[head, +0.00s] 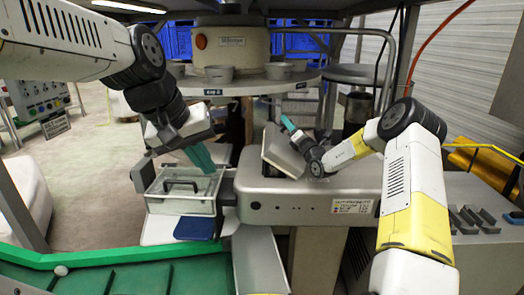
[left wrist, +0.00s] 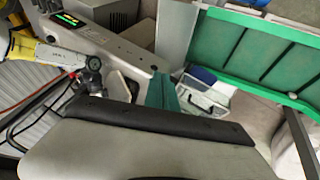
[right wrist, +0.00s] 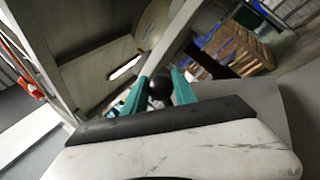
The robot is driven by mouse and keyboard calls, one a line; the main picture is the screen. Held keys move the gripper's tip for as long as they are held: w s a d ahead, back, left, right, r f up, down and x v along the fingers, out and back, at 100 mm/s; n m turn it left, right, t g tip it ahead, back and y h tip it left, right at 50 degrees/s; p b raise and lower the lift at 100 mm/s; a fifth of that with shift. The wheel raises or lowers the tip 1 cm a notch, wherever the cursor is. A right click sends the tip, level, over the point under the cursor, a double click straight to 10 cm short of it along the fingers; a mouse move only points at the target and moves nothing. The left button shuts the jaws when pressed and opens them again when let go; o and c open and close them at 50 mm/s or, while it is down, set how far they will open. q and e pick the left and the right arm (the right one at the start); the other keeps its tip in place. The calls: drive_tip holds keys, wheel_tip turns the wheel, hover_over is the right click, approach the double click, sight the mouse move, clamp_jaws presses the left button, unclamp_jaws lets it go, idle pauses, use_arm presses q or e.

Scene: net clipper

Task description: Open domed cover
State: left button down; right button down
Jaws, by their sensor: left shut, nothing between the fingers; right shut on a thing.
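The light grey cover (head: 283,151) stands tilted on the long grey machine (head: 260,187) in the middle of the head view. My right gripper (head: 288,123) is beside its upper right edge. In the right wrist view, my right gripper (right wrist: 156,76) is shut on a round black knob (right wrist: 160,90), with one teal finger on each side of it. Whether the knob belongs to the cover is not clear. My left gripper (head: 201,158) is shut and empty, just above the clear box. It also shows shut in the left wrist view (left wrist: 160,76).
The clear box (head: 180,207) has a black handle on its lid. A blue pad (head: 194,228) lies below it. A green-rimmed table (head: 90,260) is at the lower left. A round platform (head: 225,88) with metal cups stands behind the machine.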

use_arm(q)
drive_tip(key=w+f+n+g+h, duration=0.2)
drive_tip(key=w+n+g+h, duration=0.5)
drive_tip(key=w, duration=1.4)
drive_tip(key=w+a+f+n+t+h, duration=0.2)
drive_tip(key=w+a+f+n+h, duration=0.2)
drive_tip(key=w+f+n, duration=0.75)
drive_tip(key=w+d+f, duration=0.1)
drive_tip(key=d+f, duration=0.1)
drive_tip(key=d+f+m, duration=0.1)
drive_tip(key=d+f, duration=0.1)
drive_tip(key=d, duration=0.1)
drive_tip(key=w+d+f+m, duration=0.1)
drive_tip(key=d+f, duration=0.1)
drive_tip(key=d, duration=0.1)
drive_tip(key=shift+w+d+f, duration=0.1)
drive_tip(key=shift+w+f, duration=0.25)
drive_tip(key=shift+d+r, duration=1.05)
drive_tip(key=shift+d, duration=0.1)
drive_tip(key=shift+d+r, duration=0.3)
drive_tip(key=shift+r, duration=0.1)
use_arm(e)
drive_tip(key=shift+f, duration=0.1)
